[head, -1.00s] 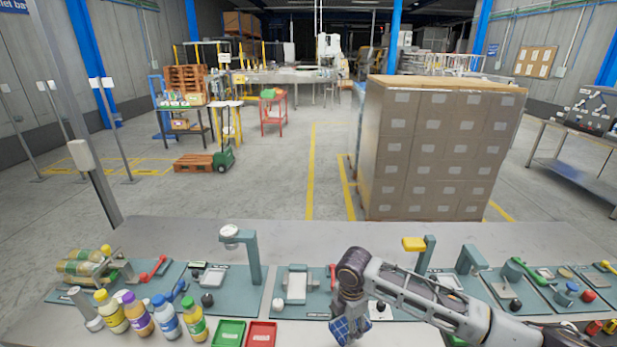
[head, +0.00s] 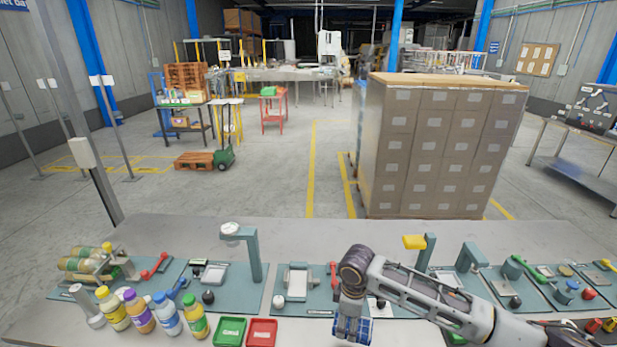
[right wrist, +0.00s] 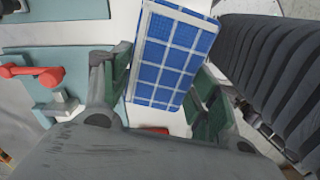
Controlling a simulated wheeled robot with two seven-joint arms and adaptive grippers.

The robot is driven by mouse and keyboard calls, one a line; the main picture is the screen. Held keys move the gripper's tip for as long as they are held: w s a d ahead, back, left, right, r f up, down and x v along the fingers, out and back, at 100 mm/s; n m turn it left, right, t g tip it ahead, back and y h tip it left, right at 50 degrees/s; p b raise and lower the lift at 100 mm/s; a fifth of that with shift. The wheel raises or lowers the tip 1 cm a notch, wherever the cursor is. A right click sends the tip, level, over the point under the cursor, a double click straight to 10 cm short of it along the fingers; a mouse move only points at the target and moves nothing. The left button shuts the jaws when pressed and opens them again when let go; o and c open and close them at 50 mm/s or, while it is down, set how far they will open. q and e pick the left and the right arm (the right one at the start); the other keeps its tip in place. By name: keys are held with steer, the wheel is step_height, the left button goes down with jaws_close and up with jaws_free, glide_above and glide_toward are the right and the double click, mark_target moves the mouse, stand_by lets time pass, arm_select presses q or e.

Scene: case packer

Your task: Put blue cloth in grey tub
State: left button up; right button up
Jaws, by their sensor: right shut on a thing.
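The blue cloth (head: 351,331), with a white grid pattern, is at the bottom edge of the head view, below my right wrist. In the right wrist view the blue cloth (right wrist: 176,58) lies between the two green-padded fingers of my right gripper (right wrist: 163,88), which is shut on it. The cloth sticks out past the fingertips. In the head view my right gripper is mostly hidden by its own wrist, near the table's front edge. I cannot make out a grey tub in either view. My left gripper is not in view.
A red tray (head: 262,331) and a green tray (head: 230,331) stand left of my right gripper. Several bottles (head: 140,310) stand further left. Teal fixtures (head: 320,300) with levers line the table (head: 310,232). The strip of table behind them is clear.

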steer(key=m, duration=0.3)
steer(key=shift+r, duration=0.4)
steer(key=m, duration=0.1)
steer(key=r+m, duration=0.1)
steer(key=shift+w+m, duration=0.2)
steer(key=shift+m, duration=0.1)
steer(key=m, duration=0.1)
steer(key=r+m, duration=0.1)
steer(key=m, duration=0.1)
steer(key=shift+w+d+r, duration=0.35)
steer(key=shift+w, duration=0.05)
steer(key=m, duration=0.1)
steer(key=d+r+m, duration=0.1)
steer(key=shift+w+m, duration=0.25)
steer(key=shift+m, duration=0.15)
steer(key=s+d+f+m+b, duration=0.2)
steer(key=d+f+m+b, duration=0.1)
steer(key=d, duration=0.6)
step_height(320, 180, down, 3)
steer(key=shift+s+r+b, duration=0.15)
steer(key=shift+s+b, duration=0.1)
steer(key=shift+b, duration=0.3)
steer(key=shift+a, duration=0.1)
